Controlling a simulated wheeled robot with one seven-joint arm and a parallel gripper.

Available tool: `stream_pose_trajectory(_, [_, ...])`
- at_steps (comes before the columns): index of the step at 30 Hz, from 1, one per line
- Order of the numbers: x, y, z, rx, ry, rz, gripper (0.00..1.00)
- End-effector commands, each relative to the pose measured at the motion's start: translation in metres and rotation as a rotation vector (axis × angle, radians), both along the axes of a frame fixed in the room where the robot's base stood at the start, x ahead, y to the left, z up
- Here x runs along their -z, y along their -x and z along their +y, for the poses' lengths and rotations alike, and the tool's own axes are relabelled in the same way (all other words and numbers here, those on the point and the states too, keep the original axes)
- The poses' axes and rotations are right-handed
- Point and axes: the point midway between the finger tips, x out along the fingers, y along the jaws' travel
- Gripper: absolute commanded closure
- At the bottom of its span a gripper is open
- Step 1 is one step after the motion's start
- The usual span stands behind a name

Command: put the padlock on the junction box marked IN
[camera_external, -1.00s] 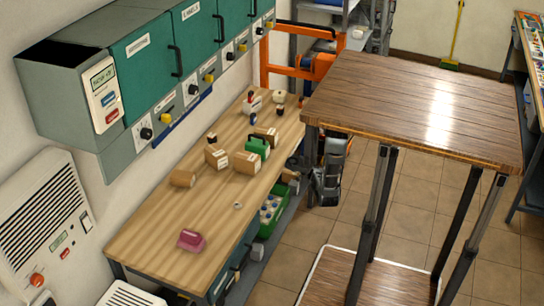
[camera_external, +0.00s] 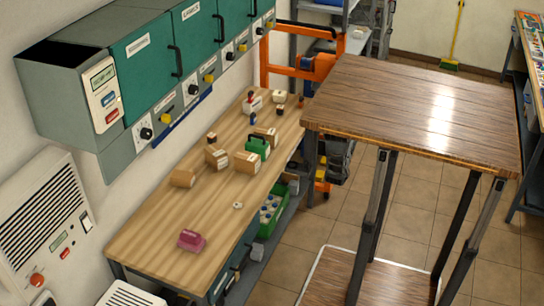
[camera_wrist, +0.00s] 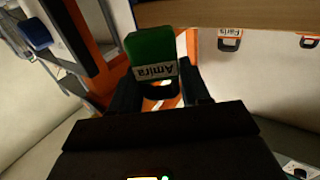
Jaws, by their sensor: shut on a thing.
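In the wrist view my gripper (camera_wrist: 160,88) is shut on a green padlock (camera_wrist: 149,47). The padlock carries a white label reading "Amira", upside down in this view. Its green body sticks out past the dark fingers, and its lower part sits between them. The junction box marked IN cannot be picked out in either view; the labels in the external view are too small to read. My gripper is not clearly visible in the external view.
A dark-topped table (camera_external: 400,85) stands at right. Orange-edged tags, one reading "Faris" (camera_wrist: 230,38), hang in the wrist view.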

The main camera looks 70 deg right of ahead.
Motion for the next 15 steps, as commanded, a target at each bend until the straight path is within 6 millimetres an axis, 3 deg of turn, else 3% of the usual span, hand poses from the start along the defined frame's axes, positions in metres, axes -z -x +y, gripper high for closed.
stream_pose_trajectory(1, [-0.019,-0.004,0.01,-0.035,0.005,0.0,0.87])
stream_pose_trajectory(6, [-0.067,-0.023,0.059,-0.197,0.002,0.001,0.87])
stream_pose_trajectory(15, [-0.122,-0.046,0.161,-0.474,-0.001,0.005,0.87])
